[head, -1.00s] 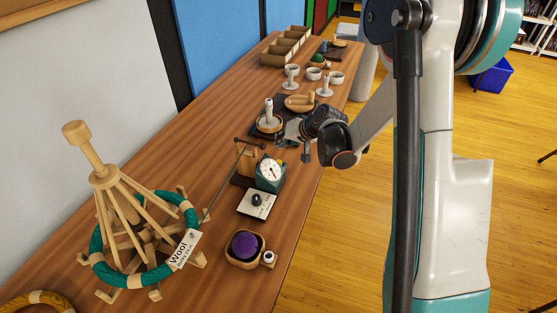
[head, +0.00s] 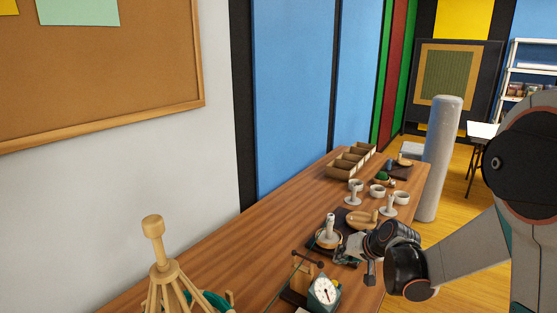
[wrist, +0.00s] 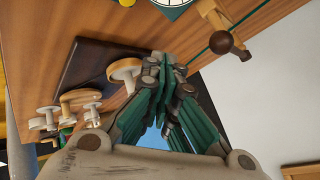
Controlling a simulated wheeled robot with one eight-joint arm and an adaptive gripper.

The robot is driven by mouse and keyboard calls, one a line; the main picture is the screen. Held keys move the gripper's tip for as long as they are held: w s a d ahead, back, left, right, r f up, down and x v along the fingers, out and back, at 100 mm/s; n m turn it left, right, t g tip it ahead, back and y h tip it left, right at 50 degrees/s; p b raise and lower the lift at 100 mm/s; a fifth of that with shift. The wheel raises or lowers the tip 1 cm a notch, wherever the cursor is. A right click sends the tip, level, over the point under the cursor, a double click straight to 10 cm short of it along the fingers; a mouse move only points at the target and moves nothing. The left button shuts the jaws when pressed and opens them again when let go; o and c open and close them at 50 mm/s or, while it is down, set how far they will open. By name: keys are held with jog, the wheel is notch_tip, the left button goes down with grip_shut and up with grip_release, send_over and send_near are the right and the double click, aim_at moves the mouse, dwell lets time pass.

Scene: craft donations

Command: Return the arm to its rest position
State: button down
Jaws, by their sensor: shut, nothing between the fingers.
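My gripper (wrist: 168,72) shows in the wrist view with its green-padded fingers brought together at the tips and nothing between them. In the head view my gripper (head: 347,248) is over the table's right side, partly hidden by my wrist. It is close to a wooden dish with a white post (head: 328,234); I cannot tell whether they touch. My arm reaches in from the right edge of the head view, bent at the elbow.
The long wooden table (head: 255,237) holds a dial scale (head: 323,292), a wooden yarn swift (head: 162,272), white cups (head: 377,190) and open wooden boxes (head: 345,168). A grey-white pillar (head: 438,160) stands past the table. Open floor lies right of the table.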

jog(key=s+a+r+h, duration=0.1)
jog(key=s+r, duration=0.7)
jog(key=s+r+n+h, duration=0.1)
jog(key=s+r, duration=0.1)
jog(key=s, duration=0.9)
jog(key=s+r+n+h, duration=0.1)
jog(key=s+r+h, duration=0.1)
jog(key=s, duration=1)
jog(key=shift+s+d+r+n, duration=0.15)
jog(key=shift+d+r+n, duration=0.2)
jog(key=shift+r, duration=0.2)
jog(key=c, duration=2.3)
grip_release()
